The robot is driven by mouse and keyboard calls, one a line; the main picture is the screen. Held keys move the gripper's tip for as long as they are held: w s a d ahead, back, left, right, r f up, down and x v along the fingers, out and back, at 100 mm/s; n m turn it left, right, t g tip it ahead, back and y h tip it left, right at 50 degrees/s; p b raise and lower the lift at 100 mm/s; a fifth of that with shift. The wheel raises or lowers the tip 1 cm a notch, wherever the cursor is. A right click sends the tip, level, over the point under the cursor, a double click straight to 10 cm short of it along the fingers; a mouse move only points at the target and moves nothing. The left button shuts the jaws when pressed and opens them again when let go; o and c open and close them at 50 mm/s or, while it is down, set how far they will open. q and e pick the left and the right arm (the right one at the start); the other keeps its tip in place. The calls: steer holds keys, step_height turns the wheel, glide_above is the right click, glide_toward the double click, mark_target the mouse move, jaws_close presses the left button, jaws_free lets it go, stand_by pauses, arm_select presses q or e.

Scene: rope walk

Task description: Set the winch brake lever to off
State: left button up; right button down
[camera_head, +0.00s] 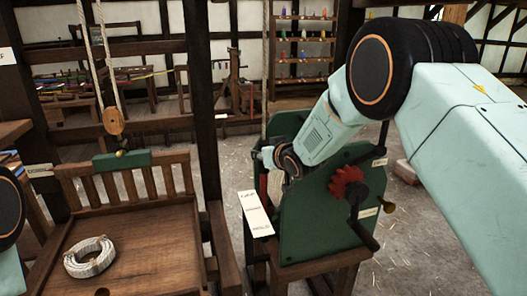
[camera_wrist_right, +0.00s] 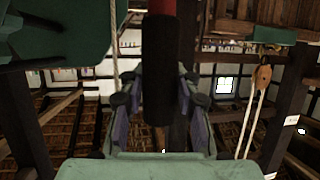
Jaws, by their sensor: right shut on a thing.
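The winch (camera_head: 310,215) has a green side plate, a red gear (camera_head: 347,188) and a dark crank with a brass-coloured knob (camera_head: 388,207). It stands on a wooden frame right of centre in the head view. My right gripper (camera_head: 262,158) is at the upper left edge of the plate. In the right wrist view it (camera_wrist_right: 155,105) is shut on a dark upright bar (camera_wrist_right: 160,65) with a red part at the top, which looks like the brake lever. In the head view the gripper hides most of that lever. My left gripper is out of view.
A wooden sled (camera_head: 140,245) with a rope coil (camera_head: 90,256) stands at left. A pulley block (camera_head: 113,121) hangs above it. Dark posts stand close by.

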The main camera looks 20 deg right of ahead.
steer(key=shift+w+r, duration=0.15)
steer(key=shift+r, duration=0.1)
steer(key=c, duration=1.4)
jaws_free()
steer(key=o, duration=0.4)
steer(key=shift+s, duration=0.2)
steer(key=shift+f, duration=0.1)
steer(key=v, duration=1.2)
